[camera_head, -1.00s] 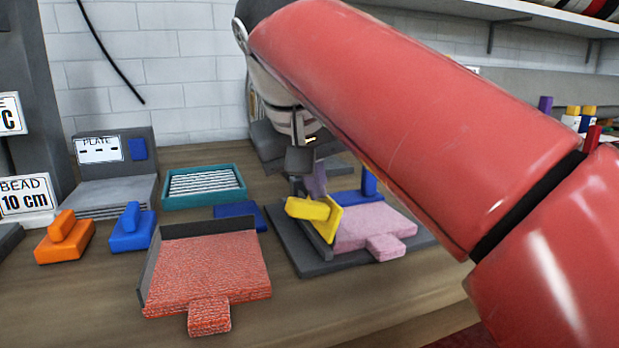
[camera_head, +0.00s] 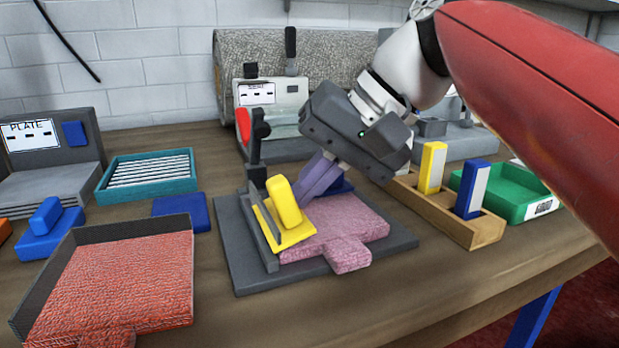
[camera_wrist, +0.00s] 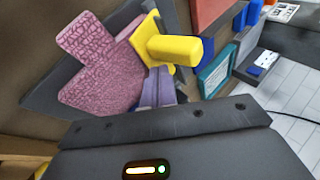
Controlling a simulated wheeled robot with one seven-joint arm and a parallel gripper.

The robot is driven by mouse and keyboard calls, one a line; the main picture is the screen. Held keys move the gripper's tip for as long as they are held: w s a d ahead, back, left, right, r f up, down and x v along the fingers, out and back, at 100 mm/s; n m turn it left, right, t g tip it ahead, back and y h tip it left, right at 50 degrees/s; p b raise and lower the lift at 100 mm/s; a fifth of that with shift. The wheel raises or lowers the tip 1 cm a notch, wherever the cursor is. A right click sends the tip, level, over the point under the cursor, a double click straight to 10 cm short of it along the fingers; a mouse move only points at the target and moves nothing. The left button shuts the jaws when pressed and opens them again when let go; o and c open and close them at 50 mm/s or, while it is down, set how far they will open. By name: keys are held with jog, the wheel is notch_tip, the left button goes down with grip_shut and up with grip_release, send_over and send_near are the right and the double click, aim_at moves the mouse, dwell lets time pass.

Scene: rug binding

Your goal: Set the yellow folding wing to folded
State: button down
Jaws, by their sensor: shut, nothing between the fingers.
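The yellow folding wing (camera_head: 287,233) is a plate with a thick rounded handle (camera_head: 285,203), on the left edge of the dark grey fixture (camera_head: 395,240). The plate lies low over the left part of the pink rug sample (camera_head: 345,222), and the handle sticks up. The wing also shows in the wrist view (camera_wrist: 172,48). My gripper (camera_head: 308,193) is shut and empty, its purple fingers just right of and behind the handle. In the wrist view the fingers (camera_wrist: 158,85) are close to the plate; I cannot tell whether they touch it.
A dark upright clamp (camera_head: 256,150) with a red part stands behind the wing. A wooden holder (camera_head: 455,225) with yellow and blue blocks and a green tray (camera_head: 525,195) are at right. A red rug piece (camera_head: 120,280) and a teal tray (camera_head: 145,180) are at left.

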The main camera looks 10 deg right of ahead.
jog(key=shift+w+d+f+y, duration=0.15)
jog(key=shift+d+f+y, duration=0.25)
jog(key=shift+f+y, duration=0.45)
jog(key=shift+d+y+b, duration=0.1)
jog(key=shift+y+b, duration=0.15)
jog(key=shift+b, duration=0.05)
jog(key=shift+d+f, duration=0.1)
jog(key=shift+f, duration=0.15)
jog(key=shift+w+r+p, duration=0.1)
jog(key=shift+r+p, duration=0.3)
jog(key=shift+r, duration=0.05)
notch_tip(320, 180, up, 4)
jog(key=p, duration=0.4)
jog(key=v, duration=0.9)
jog(key=shift+d+f, duration=0.25)
jog(key=shift+d, duration=0.4)
jog(key=shift+w, duration=0.1)
